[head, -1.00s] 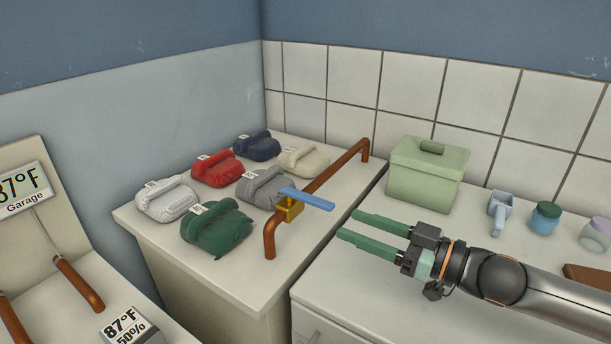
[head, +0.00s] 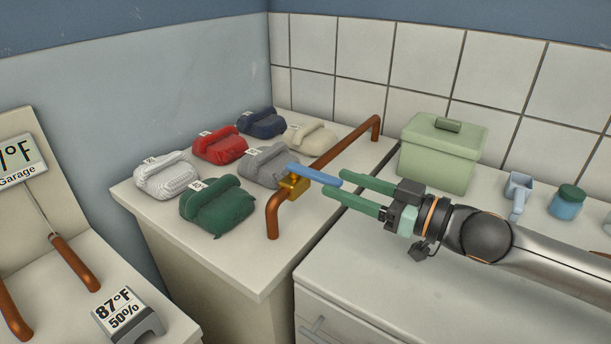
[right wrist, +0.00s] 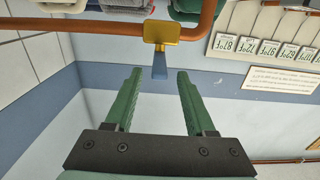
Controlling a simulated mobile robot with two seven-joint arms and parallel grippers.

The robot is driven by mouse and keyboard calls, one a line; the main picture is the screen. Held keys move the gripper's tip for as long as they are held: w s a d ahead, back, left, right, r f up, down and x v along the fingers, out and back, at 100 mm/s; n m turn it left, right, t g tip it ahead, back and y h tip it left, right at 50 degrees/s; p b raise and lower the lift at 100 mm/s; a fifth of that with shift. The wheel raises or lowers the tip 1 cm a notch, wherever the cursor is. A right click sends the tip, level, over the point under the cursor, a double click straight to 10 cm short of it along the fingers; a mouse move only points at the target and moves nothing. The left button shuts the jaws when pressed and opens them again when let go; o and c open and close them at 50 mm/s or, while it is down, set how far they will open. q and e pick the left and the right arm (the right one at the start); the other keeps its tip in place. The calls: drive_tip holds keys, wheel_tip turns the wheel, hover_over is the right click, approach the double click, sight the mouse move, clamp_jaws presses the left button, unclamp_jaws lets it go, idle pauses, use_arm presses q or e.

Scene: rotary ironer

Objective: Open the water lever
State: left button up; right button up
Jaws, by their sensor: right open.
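The water lever is a blue handle (head: 312,174) on a brass valve (head: 292,187), fitted to a copper pipe (head: 332,156) that stands over the left counter. The handle points right, toward my right gripper (head: 335,184). My right gripper is open, its green fingers reaching left with their tips around the handle's free end. In the right wrist view the blue handle (right wrist: 159,64) hangs below the brass valve (right wrist: 160,31), and its end lies between the two fingertips (right wrist: 160,74) with gaps on both sides. My left gripper is not in view.
Folded garments, among them green (head: 216,207), grey (head: 264,165) and red (head: 219,147), lie close behind the valve. The front right counter is clear.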

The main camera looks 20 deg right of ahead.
sight(325, 175)
drive_tip(key=shift+b+x, duration=0.45)
drive_tip(key=shift+x, duration=1.15)
drive_tip(key=shift+w+a+r, duration=0.15)
drive_tip(key=shift+w+a, duration=0.05)
drive_tip(key=shift+w, duration=0.45)
drive_tip(key=shift+p+x, duration=0.9)
drive_tip(key=shift+x, duration=1)
clamp_jaws()
